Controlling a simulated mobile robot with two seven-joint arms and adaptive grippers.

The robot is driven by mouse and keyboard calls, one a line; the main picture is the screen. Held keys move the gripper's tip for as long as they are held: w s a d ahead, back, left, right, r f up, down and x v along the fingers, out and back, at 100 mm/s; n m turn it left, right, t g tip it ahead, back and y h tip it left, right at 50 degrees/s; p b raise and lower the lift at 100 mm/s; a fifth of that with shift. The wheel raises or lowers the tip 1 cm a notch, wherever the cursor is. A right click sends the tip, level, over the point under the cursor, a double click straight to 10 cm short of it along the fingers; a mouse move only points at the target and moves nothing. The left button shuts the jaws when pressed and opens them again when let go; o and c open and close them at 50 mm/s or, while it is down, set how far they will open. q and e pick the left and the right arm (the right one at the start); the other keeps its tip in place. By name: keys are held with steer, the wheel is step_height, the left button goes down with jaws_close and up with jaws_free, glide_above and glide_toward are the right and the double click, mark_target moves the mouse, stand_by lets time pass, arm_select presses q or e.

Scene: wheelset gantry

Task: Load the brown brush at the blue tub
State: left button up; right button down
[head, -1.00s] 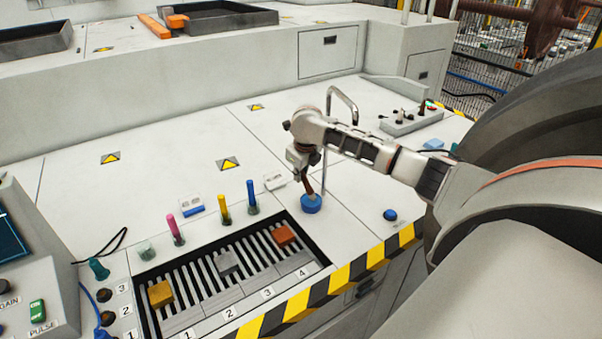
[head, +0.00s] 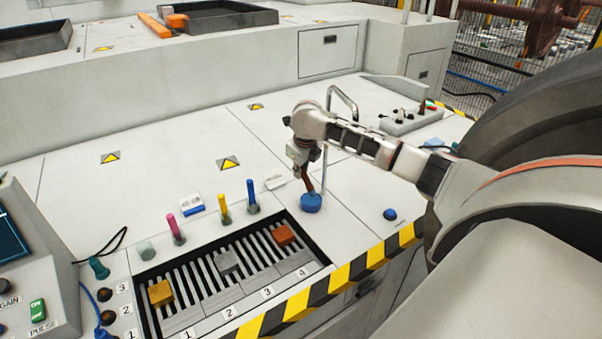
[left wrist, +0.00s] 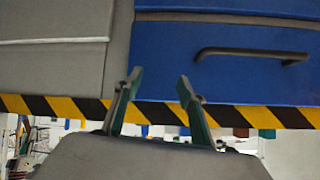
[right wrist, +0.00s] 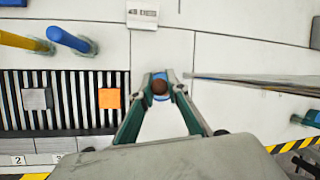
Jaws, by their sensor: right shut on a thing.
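The brown brush (head: 309,184) is upright, slightly tilted, under my right gripper (head: 304,165). The blue tub (head: 311,203) stands on the pale bench top just beyond the slatted tray's right corner. The brush's lower end meets the tub's top in the head view; how deep it sits I cannot tell. In the right wrist view my right gripper (right wrist: 161,82) is shut on the brush (right wrist: 159,87), seen end-on with the tub's blue (right wrist: 160,75) around it. My left gripper (left wrist: 160,83) is open and empty, facing a blue drawer front.
A slatted tray (head: 205,309) with yellow, grey and orange blocks lies left of the tub. Pink, yellow and blue pegs (head: 251,197) stand behind it. A blue button (head: 390,214) is to the right.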

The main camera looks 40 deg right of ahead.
steer(key=shift+r, duration=2.7)
steer(key=shift+a, duration=0.15)
steer(key=shift+a+m, duration=0.4)
steer(key=shift+a, duration=0.15)
steer(key=s+a+r+m+g+h, duration=0.1)
steer(key=s+a+m+g, duration=0.2)
steer(key=a+m, duration=0.55)
steer(key=s+a+m+g+h, duration=0.1)
steer(key=s+a+m+g, duration=0.25)
steer(key=a+m, duration=0.45)
steer(key=s+a+r+m+y, duration=0.1)
steer(key=s+a+m+y, duration=0.2)
steer(key=s+m, duration=0.3)
steer(key=s+a+r+m+g+y, duration=0.1)
steer(key=s+a+m+y, duration=0.3)
steer(key=m, duration=1.1)
steer(key=s+a, duration=0.2)
steer(key=s, duration=0.1)
steer(key=shift+a+r+y, duration=0.3)
steer(key=shift+r, duration=0.1)
